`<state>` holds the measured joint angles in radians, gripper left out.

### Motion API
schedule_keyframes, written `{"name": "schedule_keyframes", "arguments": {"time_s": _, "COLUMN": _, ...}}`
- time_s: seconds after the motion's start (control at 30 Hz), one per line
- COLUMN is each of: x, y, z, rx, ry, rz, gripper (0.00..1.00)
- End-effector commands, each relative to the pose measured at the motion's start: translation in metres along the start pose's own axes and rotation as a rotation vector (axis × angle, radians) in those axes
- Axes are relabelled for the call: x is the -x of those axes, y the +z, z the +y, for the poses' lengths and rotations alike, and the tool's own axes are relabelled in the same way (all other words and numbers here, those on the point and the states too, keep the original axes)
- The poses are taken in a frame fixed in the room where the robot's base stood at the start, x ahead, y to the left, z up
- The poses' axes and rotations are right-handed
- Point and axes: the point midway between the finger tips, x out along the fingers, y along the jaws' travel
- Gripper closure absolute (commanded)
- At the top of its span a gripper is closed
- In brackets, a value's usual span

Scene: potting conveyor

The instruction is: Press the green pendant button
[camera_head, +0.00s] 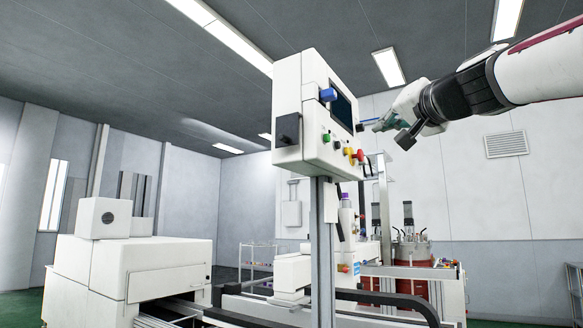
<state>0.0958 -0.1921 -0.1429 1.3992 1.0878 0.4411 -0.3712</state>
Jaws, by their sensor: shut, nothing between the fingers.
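The white control pendant (300,105) hangs on a grey post in the middle of the view, with a dark screen (341,106) on its angled face. The green button (326,137) sits low on that face, at the left end of a row of small coloured buttons. My gripper (376,126) is shut and empty, to the right of the pendant at about screen height. It points left toward the face. A gap in the picture separates it from the green button, which is not covered. Its exact distance in depth is hard to tell.
A blue knob (328,94) and a black box (288,129) stick out from the pendant. Yellow (348,151) and red (360,155) buttons lie right of the green one. Below are the conveyor machine (125,265) and red drums (412,252).

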Motion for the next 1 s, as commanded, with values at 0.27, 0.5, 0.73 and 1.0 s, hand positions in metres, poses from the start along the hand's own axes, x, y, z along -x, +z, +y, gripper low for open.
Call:
{"name": "schedule_keyframes", "arguments": {"time_s": 0.27, "x": -0.021, "y": 0.016, "z": -0.018, "rx": -0.001, "ry": -0.001, "rz": -0.005, "gripper": 1.0}}
{"name": "schedule_keyframes", "arguments": {"time_s": 0.5, "x": -0.043, "y": 0.032, "z": -0.034, "rx": 0.0, "ry": -0.001, "rz": -0.004, "gripper": 1.0}}
{"name": "schedule_keyframes", "arguments": {"time_s": 0.73, "x": -0.055, "y": 0.041, "z": -0.041, "rx": 0.0, "ry": 0.0, "rz": -0.002, "gripper": 1.0}}
{"name": "schedule_keyframes", "arguments": {"time_s": 1.0, "x": -0.058, "y": 0.043, "z": -0.043, "rx": 0.0, "ry": 0.0, "rz": -0.001, "gripper": 1.0}}
